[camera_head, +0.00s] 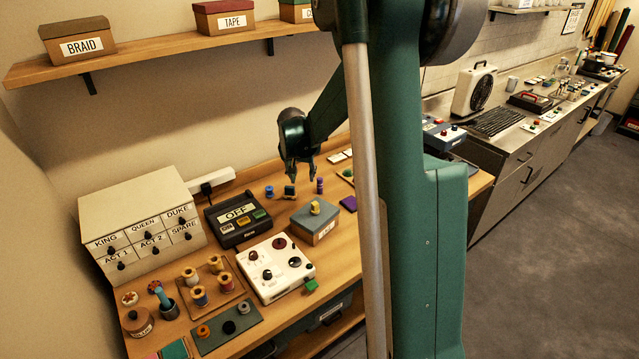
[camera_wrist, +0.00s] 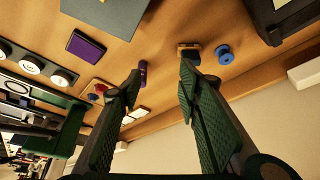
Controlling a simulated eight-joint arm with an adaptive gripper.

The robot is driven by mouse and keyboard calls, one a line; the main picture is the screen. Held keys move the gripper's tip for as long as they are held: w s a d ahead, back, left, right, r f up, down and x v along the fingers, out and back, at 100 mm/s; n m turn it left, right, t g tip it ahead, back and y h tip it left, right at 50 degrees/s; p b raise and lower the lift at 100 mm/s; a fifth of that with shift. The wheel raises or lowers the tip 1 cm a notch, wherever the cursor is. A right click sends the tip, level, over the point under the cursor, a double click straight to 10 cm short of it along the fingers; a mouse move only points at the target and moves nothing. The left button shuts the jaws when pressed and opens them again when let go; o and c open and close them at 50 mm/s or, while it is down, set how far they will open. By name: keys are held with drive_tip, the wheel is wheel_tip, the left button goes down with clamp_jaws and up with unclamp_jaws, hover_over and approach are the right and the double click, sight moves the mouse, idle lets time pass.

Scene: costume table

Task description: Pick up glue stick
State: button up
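A small upright purple cylinder (camera_head: 320,185), which looks like the glue stick, stands on the wooden table just right of my gripper (camera_head: 301,178). In the wrist view the purple cylinder (camera_wrist: 142,72) shows right beside the tip of the left finger, partly overlapped by it. My gripper (camera_wrist: 160,76) is open, pointing down, with nothing between its fingers. I cannot tell whether the left finger touches the cylinder.
A small dark-and-tan block (camera_head: 290,191) and a blue spool (camera_head: 269,191) stand left of the purple cylinder. A grey-lidded box (camera_head: 314,224) is in front. A purple pad (camera_head: 348,203) lies to the right. The wall and a power strip (camera_head: 209,182) are behind.

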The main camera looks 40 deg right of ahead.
drive_tip(key=m+p, duration=0.2)
drive_tip(key=p, duration=0.1)
approach(320, 185)
drive_tip(key=w+f, duration=0.2)
drive_tip(key=shift+w+d+f+g, duration=0.4)
drive_tip(key=shift+f, duration=0.1)
drive_tip(key=shift+x, duration=1.2)
drive_tip(key=shift+d+f, duration=0.1)
drive_tip(key=shift+d, duration=0.05)
drive_tip(key=shift+d+p+x, duration=0.2)
drive_tip(key=shift+p+x, duration=0.2)
drive_tip(key=shift+x, duration=2.1)
drive_tip(key=shift+s, duration=0.2)
drive_tip(key=shift+c, duration=0.7)
